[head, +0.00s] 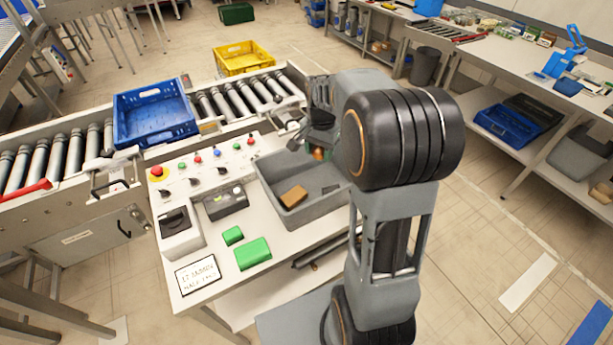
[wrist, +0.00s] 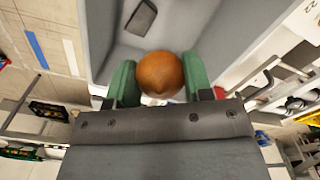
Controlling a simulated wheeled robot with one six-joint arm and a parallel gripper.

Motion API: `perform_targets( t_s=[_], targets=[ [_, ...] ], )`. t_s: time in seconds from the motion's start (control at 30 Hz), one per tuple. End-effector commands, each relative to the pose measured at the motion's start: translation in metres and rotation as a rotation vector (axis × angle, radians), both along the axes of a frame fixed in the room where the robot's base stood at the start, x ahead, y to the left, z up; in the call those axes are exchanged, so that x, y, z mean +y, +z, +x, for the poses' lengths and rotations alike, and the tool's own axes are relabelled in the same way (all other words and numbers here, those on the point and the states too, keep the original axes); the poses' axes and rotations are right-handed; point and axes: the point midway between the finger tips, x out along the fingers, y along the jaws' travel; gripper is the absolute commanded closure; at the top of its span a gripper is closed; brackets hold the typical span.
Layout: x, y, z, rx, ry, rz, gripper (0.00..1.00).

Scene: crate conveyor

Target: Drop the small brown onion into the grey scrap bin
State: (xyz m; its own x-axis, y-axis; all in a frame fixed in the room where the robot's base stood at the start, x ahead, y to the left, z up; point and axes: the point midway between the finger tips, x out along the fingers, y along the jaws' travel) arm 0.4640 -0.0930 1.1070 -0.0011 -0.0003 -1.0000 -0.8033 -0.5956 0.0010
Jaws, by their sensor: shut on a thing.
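The small brown onion (wrist: 160,74) sits between the green fingertips of my gripper (wrist: 161,82) in the wrist view, and the fingers are shut on it. In the head view the onion (head: 318,153) shows as a small orange-brown spot below my gripper (head: 319,145), partly hidden by my arm. The grey scrap bin (head: 276,196) stands on the white control table. The onion appears over the back right part of the bin. The bin's grey wall (wrist: 235,42) shows behind the onion in the wrist view.
Two green blocks (head: 253,253) lie on the table near the sign. A blue crate (head: 155,115) sits on the roller conveyor (head: 245,97). A yellow crate (head: 243,57) stands behind it.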

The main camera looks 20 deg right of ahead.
Motion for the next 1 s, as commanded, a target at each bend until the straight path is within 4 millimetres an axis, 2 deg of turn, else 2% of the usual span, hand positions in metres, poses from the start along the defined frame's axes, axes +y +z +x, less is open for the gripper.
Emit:
perform_targets(
  t_s=[0.27, 0.63, 1.0],
  targets=[
    [0.002, -0.018, 0.0, 0.001, 0.004, 0.0, 0.77],
    [0.0, -0.055, 0.0, 0.001, 0.001, 0.0, 0.77],
    [0.0, -0.06, 0.0, 0.0, 0.0, 0.0, 0.77]
  ],
)
